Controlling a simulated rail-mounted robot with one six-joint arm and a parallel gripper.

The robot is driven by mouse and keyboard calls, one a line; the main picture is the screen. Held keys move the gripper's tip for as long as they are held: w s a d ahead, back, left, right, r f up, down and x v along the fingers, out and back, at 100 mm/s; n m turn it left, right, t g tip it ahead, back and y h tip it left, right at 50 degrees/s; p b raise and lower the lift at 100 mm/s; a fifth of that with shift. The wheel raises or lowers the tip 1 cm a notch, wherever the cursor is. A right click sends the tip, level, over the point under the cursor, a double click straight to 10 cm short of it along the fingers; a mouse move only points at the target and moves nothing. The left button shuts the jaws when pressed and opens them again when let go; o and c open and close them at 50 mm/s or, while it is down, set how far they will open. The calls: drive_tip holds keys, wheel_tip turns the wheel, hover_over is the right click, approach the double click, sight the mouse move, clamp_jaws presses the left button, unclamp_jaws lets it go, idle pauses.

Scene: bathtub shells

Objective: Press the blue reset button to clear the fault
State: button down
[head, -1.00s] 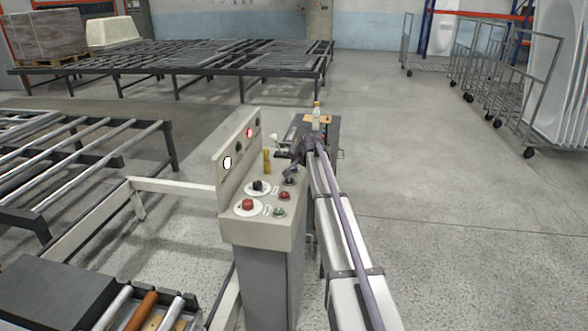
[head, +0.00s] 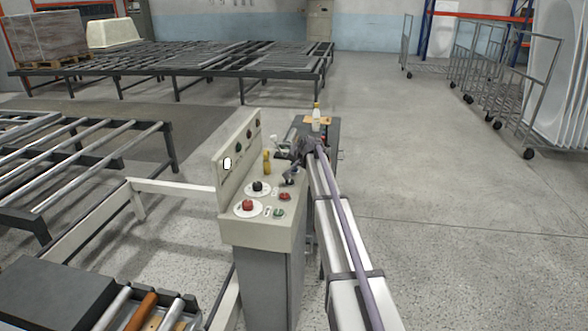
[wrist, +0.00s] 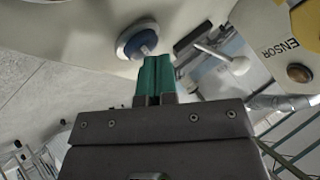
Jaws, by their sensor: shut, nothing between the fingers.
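In the head view my gripper (head: 289,180) is a small dark shape over the back right of the console's sloping top (head: 262,228). The blue button cannot be made out there.
The console also carries a red mushroom button (head: 248,205), a black knob (head: 258,186), a red button (head: 285,197), a green button (head: 278,213) and a yellow part (head: 267,163). A white lamp (head: 227,163) is lit on its upright panel. Roller conveyors (head: 75,165) stand left.

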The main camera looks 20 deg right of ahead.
drive_tip(key=shift+r+p, duration=0.45)
drive_tip(key=shift+r, duration=0.2)
wheel_tip(320, 180, up, 5)
drive_tip(key=p, duration=0.5)
drive_tip(key=shift+r, duration=0.1)
idle(0.3)
drive_tip(key=s+a+f+n+g, duration=0.1)
drive_tip(key=s, duration=0.3)
drive_tip(key=s+a+f+n+g, duration=0.1)
drive_tip(key=s+a, duration=0.1)
drive_tip(key=s, duration=0.3)
drive_tip(key=s+a+f+g, duration=0.1)
drive_tip(key=s+a, duration=0.1)
drive_tip(key=s, duration=0.2)
drive_tip(key=shift+s+f+n+g, duration=0.25)
drive_tip(key=shift+s+n+g, duration=0.05)
drive_tip(key=shift+n+g, duration=0.1)
drive_tip(key=s+a+n+g, duration=0.1)
drive_tip(key=s+a, duration=0.5)
drive_tip(key=s, duration=0.6)
drive_tip(key=s+a+f+n+g, duration=0.1)
drive_tip(key=s+a, duration=0.5)
drive_tip(key=s, duration=0.6)
drive_tip(key=s+a+f+n+g, duration=0.1)
drive_tip(key=s+a+n+g, duration=0.2)
drive_tip(key=s+a, duration=0.3)
drive_tip(key=s, duration=0.5)
drive_tip(key=shift+s+h, duration=0.3)
drive_tip(key=shift+s, duration=0.1)
